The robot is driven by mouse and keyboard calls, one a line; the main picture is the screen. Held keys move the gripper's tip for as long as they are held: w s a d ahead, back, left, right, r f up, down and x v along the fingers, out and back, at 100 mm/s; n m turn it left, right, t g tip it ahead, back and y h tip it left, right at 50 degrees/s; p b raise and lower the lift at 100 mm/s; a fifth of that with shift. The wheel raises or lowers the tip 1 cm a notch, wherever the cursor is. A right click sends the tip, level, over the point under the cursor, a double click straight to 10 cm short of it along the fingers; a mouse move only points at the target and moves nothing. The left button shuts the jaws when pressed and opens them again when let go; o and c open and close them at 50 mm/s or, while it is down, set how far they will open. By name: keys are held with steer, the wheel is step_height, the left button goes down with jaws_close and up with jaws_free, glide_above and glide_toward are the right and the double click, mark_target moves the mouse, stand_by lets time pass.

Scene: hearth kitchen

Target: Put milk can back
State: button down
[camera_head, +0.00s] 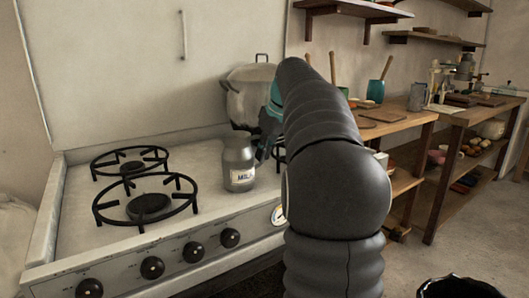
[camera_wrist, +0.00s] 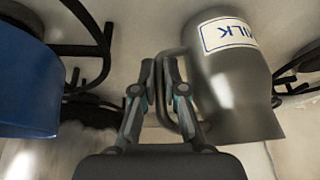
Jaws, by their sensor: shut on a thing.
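The grey metal milk can (camera_head: 238,165) with a cream MILK label is at the front right of the white stove top, between the burners. It looks upright; I cannot tell whether its base touches the surface. In the wrist view the milk can (camera_wrist: 235,85) appears upside down at the right, its handle (camera_wrist: 168,110) running between my fingers. My gripper (camera_wrist: 160,68) is shut on that handle. In the head view my gripper (camera_head: 264,148) is right of the can, partly hidden by my arm.
A large pot (camera_head: 247,95) stands on the back right burner, close behind the can. Empty black burner grates (camera_head: 147,205) fill the left of the stove (camera_head: 75,215). A blue rounded object (camera_wrist: 28,85) is near my gripper. Wooden shelves and a workbench (camera_head: 450,115) stand right.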

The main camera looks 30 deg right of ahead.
steer(key=shift+f, duration=0.1)
steer(key=c, duration=1.2)
jaws_free()
steer(key=p+v, duration=0.1)
steer(key=v, duration=1.1)
steer(key=shift+d, duration=0.1)
